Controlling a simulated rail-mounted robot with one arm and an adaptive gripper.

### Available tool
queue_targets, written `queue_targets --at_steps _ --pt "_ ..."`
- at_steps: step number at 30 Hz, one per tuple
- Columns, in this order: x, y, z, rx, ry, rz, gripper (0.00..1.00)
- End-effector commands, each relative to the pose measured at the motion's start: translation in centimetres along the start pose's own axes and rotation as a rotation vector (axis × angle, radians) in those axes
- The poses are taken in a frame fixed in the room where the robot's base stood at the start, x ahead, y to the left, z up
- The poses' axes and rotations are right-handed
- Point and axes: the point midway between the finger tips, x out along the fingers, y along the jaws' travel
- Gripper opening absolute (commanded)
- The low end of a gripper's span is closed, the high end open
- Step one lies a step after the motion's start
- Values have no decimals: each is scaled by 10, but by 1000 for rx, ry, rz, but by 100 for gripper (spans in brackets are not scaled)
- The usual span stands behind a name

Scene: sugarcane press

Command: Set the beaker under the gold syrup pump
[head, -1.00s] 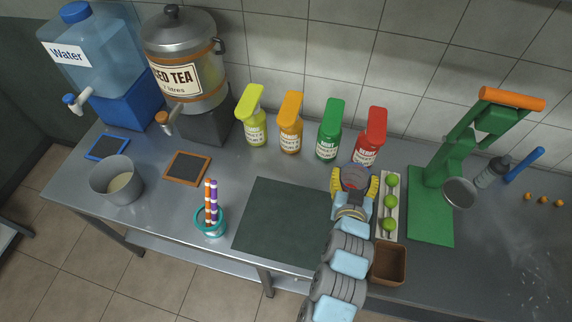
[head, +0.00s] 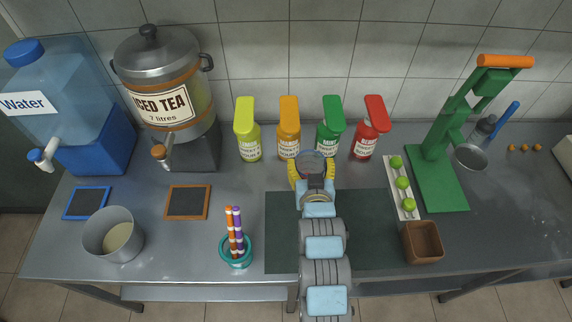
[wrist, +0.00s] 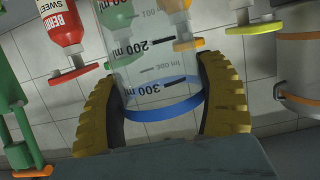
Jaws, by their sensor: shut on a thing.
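The gold-orange syrup pump bottle (head: 289,145) stands in the back row, between a yellow-green pump bottle (head: 248,145) and a green one (head: 328,140). A red pump bottle (head: 368,140) is at the row's right end. My gripper (head: 313,172) is shut on the clear beaker (wrist: 160,75), which has ml marks and a blue band. In the head view the beaker is mostly hidden by my gripper and stands just in front of the green bottle, right of the gold one. In the wrist view the yellow fingers grip both its sides.
A dark mat (head: 282,240) lies under my arm. A white tray of limes (head: 407,208), a brown box (head: 423,243) and a green press (head: 440,180) are to the right. A teal cup with striped straws (head: 236,252) and a grey pot (head: 112,236) are left.

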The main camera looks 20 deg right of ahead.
Motion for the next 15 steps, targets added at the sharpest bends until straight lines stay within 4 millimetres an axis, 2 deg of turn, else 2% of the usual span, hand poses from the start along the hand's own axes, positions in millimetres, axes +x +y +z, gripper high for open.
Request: queue_targets --at_steps 5,15 --pt "13 -5 7 1 3 -2 34" --pt "62 -22 10 1 1 -3 34"
